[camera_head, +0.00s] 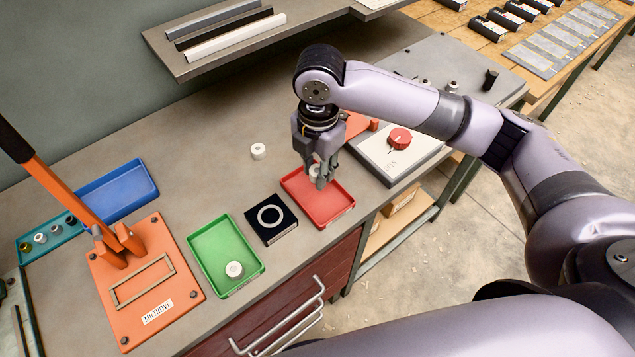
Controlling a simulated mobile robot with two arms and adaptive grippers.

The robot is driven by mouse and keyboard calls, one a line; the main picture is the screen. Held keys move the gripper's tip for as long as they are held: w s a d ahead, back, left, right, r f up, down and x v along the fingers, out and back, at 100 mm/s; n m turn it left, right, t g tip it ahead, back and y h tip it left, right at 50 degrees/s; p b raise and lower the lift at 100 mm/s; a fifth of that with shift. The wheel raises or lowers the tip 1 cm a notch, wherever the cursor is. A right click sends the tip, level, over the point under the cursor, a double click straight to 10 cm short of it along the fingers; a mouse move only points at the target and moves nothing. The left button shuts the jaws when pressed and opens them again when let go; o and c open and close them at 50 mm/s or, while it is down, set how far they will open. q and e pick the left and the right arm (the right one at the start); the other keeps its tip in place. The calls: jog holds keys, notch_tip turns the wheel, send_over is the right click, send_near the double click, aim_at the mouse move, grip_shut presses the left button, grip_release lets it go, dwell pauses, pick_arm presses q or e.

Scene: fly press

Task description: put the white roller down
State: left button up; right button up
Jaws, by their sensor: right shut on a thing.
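My right gripper (322,180) points down over the red tray (336,211), its fingers shut on a white roller (315,171). The roller shows only partly between the fingers. I cannot tell whether it touches the tray floor. Another white roller (258,151) stands on the grey bench, left of the gripper. A further white roller (234,269) stands in the green tray (213,240). My left gripper is not in view.
A black block with a pale ring (270,217) sits between the green and red trays. The orange fly press (143,280) and blue tray (120,190) stand at left. A teal tray (60,238) holds small rollers. A white box with a red knob (399,139) is right of the gripper.

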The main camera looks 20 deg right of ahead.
aim_at(317, 195)
notch_tip(317, 195, down, 2)
jog(key=shift+f, duration=0.15)
notch_tip(317, 195, down, 4)
jog(key=shift+r, duration=0.25)
jog(key=shift+f, duration=0.25)
pick_arm(q)
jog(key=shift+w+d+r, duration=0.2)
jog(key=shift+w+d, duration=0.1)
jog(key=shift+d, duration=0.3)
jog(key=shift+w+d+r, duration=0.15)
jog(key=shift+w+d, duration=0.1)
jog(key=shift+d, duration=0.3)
jog(key=shift+p, duration=0.3)
pick_arm(e)
jog(key=shift+f, duration=0.1)
jog(key=o, duration=1)
jog(key=shift+c, duration=0.2)
pick_arm(q)
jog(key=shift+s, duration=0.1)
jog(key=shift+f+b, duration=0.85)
jog(key=shift+b, duration=0.05)
pick_arm(e)
notch_tip(317, 195, up, 12)
jog(key=shift+r, duration=0.2)
